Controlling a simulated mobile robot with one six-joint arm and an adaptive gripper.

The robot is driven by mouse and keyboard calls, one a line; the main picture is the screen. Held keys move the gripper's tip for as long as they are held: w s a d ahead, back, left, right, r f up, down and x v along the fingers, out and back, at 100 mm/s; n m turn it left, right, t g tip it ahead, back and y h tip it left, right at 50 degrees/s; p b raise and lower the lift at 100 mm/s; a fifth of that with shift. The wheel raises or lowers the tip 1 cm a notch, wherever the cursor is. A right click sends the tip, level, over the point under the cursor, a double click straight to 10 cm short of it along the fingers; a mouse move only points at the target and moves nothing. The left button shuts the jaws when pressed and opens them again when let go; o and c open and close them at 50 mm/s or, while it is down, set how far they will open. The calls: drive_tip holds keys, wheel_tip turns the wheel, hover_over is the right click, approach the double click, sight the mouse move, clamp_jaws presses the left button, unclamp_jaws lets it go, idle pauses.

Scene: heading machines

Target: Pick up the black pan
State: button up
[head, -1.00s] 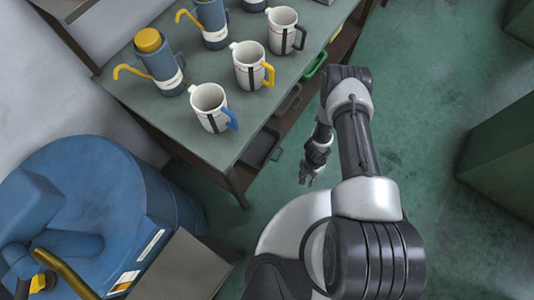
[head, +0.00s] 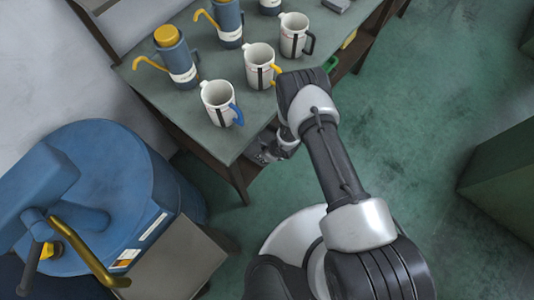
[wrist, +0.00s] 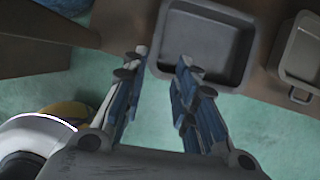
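The black pan (wrist: 207,42) is a dark, square, shallow tray on a brown shelf, seen at the top centre of the wrist view. My gripper (wrist: 163,60) is open and empty. Its two blue fingers point toward the pan's near left edge, and I cannot tell how far they are from it. In the head view my gripper (head: 266,152) is at the table's right side, just below the tabletop. The pan cannot be made out there behind the arm and table edge.
A beige pan (wrist: 298,60) lies right of the black one on the shelf. The tabletop (head: 200,135) holds several mugs, such as one with a blue handle (head: 219,103), and blue flasks (head: 176,58). A blue machine (head: 90,200) stands at left.

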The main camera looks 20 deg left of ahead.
sight(254, 159)
idle(0.3)
drive_tip(key=b+x, duration=0.9)
drive_tip(key=x, duration=0.6)
drive_tip(key=shift+a+f, duration=0.1)
drive_tip(key=shift+f, duration=0.2)
drive_tip(key=shift+b+x, duration=0.8)
drive_tip(key=shift+x, duration=0.1)
drive_tip(key=shift+a+r, duration=0.1)
drive_tip(key=shift+c, duration=0.3)
clamp_jaws()
